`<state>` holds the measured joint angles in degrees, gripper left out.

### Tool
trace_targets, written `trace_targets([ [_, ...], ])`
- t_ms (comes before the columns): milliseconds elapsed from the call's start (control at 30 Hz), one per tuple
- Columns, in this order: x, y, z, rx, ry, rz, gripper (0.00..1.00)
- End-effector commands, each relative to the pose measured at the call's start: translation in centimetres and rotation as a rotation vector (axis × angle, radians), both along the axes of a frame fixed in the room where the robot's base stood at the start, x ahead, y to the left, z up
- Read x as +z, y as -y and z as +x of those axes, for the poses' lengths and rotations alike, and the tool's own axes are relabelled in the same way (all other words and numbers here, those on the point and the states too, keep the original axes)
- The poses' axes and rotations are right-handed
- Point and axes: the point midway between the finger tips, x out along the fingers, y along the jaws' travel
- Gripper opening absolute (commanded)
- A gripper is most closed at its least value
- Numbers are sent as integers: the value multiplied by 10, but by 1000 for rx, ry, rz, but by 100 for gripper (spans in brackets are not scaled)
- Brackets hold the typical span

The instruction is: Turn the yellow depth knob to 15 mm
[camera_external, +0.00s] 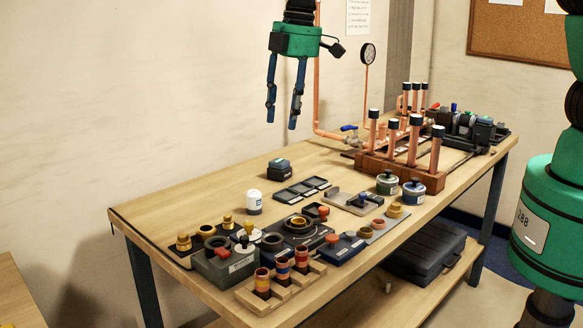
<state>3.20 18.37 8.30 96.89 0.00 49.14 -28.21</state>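My gripper (281,124) hangs fingers down above the back of the bench. Its two blue fingers are apart with nothing between them. A small yellow knob (248,228) shows at the front left of the bench, at a grey block (222,267) with a red button. It is far below my gripper and not touched by it. The knob is too small here to read any scale or mark, and I cannot tell for sure that it is the depth knob.
Copper pipes (436,148) stand in a brown block at the right. Brass fittings, striped cylinders (282,268), a white bottle (254,202), dark trays (302,188) and canisters (412,190) crowd the bench front. The bench's back left (190,205) is clear. A dark case (425,252) lies below.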

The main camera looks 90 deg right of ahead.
Motion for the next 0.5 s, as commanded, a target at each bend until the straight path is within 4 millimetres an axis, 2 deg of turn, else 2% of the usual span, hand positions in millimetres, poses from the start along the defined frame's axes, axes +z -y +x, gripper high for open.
trace_targets([
  [200,-33,8,38,48,-45,-3,37],
  [500,-90,17,76,113,-99,-4,37],
])
